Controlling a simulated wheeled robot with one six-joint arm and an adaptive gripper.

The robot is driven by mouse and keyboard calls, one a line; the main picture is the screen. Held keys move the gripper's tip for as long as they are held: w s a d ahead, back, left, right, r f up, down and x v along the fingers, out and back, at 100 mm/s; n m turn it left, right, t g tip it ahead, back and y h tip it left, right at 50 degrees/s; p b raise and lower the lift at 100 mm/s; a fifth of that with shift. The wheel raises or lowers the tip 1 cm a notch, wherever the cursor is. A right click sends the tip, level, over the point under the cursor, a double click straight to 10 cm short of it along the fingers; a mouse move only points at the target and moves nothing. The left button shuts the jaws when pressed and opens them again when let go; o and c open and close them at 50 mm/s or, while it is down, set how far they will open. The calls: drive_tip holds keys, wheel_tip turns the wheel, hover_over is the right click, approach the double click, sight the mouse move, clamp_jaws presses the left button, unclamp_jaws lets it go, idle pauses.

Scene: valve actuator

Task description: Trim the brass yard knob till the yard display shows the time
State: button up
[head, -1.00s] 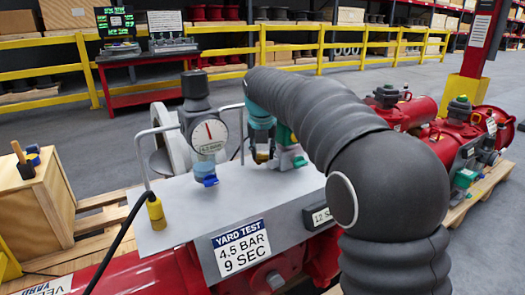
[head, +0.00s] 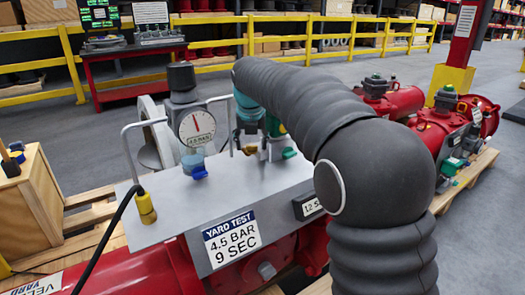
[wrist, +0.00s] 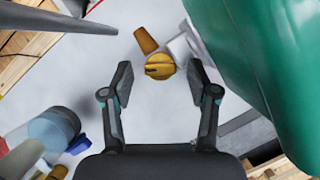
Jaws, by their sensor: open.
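The brass knob (wrist: 160,67), round with a dark slot, sits ahead of my gripper (wrist: 160,75) in the wrist view. The fingers are open on either side of its near part, with visible gaps; I see no contact. In the head view my gripper (head: 250,148) hangs over the grey plate at the end of my dark sleeved arm, and the knob is hard to make out there. The yard display (head: 312,207) on the plate's front right shows "12 S", its right end hidden by my arm. A sign (head: 231,241) reads "YARD TEST 4.5 BAR 9 SEC".
A large green housing (wrist: 270,60) stands close right of the fingers. A brass-coloured stub (wrist: 146,40) is just beyond the knob. A clear cylinder with a blue tap (wrist: 78,144) is at lower left. The pressure gauge (head: 197,125) and a metal rail (head: 126,155) rise left of my gripper.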

drive_tip(key=m+h, duration=0.1)
drive_tip(key=m, duration=0.2)
drive_tip(key=shift+a+f, duration=0.1)
drive_tip(key=shift+a, duration=0.1)
drive_tip(key=m+b, duration=0.1)
drive_tip(key=m+h, duration=0.1)
drive_tip(key=shift+a+f+m+b, duration=0.1)
drive_tip(key=shift+f+m+b, duration=0.1)
drive_tip(key=shift+m+b, duration=0.2)
drive_tip(key=w+p+v, duration=0.1)
drive_tip(key=p+v, duration=0.1)
drive_tip(key=v, duration=1.2)
drive_tip(key=s+d+f+m+b, duration=0.3)
drive_tip(key=s+d+f+m, duration=0.4)
drive_tip(key=s+d+m, duration=0.2)
drive_tip(key=s+d+f+m+y+b, duration=0.1)
drive_tip(key=s+d+f+m+b, duration=0.3)
drive_tip(key=s+d+f+m, duration=0.4)
drive_tip(key=s+d+m, duration=0.2)
drive_tip(key=s+m, duration=0.2)
drive_tip(key=s, duration=0.2)
drive_tip(key=shift+f+m+y, duration=0.3)
drive_tip(key=shift+m, duration=0.1)
drive_tip(key=shift+d, duration=0.1)
